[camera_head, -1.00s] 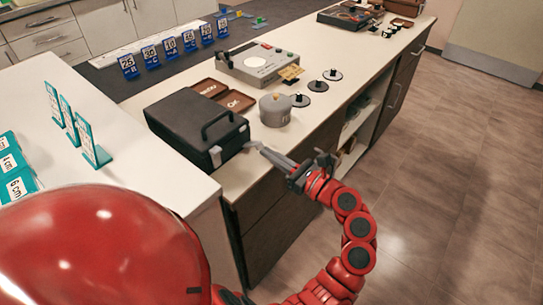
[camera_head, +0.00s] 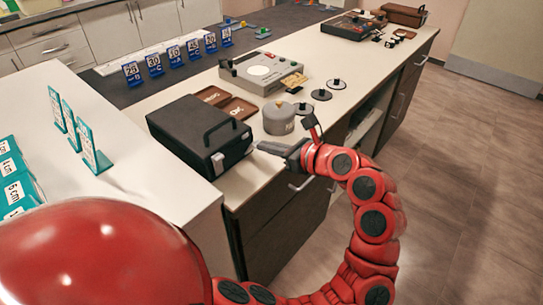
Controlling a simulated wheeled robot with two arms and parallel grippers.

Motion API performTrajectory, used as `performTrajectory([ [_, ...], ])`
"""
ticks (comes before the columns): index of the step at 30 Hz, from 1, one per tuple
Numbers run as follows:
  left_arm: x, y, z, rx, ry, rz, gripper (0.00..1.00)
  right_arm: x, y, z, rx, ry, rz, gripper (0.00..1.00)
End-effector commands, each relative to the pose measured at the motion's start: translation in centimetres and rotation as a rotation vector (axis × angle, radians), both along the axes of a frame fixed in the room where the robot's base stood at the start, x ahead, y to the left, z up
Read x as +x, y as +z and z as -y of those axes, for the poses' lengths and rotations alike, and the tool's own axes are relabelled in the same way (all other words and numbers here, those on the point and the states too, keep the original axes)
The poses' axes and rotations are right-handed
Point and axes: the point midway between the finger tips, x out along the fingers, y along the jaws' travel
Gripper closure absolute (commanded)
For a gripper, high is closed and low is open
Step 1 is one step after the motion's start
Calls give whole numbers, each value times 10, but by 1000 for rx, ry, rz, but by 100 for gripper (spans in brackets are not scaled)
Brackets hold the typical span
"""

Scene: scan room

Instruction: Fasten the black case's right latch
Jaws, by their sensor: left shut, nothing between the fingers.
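The black case (camera_head: 185,128) lies closed on the white counter, with a dark handle (camera_head: 222,130) standing up along its front edge. A light grey latch (camera_head: 218,163) shows low on the left part of its front face. The right latch is too small and dark to make out, so I cannot tell whether it is fastened. My left gripper (camera_head: 262,148) is shut and empty, its grey fingertips pointing left just off the right end of the case's front. I cannot tell whether the tips touch the case. My right gripper is not in view.
A grey lidded pot (camera_head: 279,120) stands close behind my left gripper. Black knobbed discs (camera_head: 321,95), brown trays (camera_head: 238,108) and a grey instrument (camera_head: 258,72) are farther back. A white table (camera_head: 95,115) with teal signs stands at left. Open floor lies to the right.

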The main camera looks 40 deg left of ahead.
Motion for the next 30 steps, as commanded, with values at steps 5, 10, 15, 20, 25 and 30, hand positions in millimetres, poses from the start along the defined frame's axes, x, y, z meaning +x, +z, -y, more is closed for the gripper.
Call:
performTrajectory([
  [5, 1, 5, -8, 0, 1, 1, 100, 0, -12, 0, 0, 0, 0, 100],
  [10, 1, 13, -15, 2, 2, 2, 100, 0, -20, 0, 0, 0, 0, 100],
  [15, 1, 16, -15, 2, 0, 0, 100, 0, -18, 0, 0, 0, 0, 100],
  [20, 1, 17, -15, 2, 0, 0, 100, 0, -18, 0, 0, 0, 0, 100],
  [25, 1, 24, -15, 2, 0, 1, 100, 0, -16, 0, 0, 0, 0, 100],
  [30, 1, 31, -15, 2, 0, 0, 100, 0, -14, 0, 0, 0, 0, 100],
])
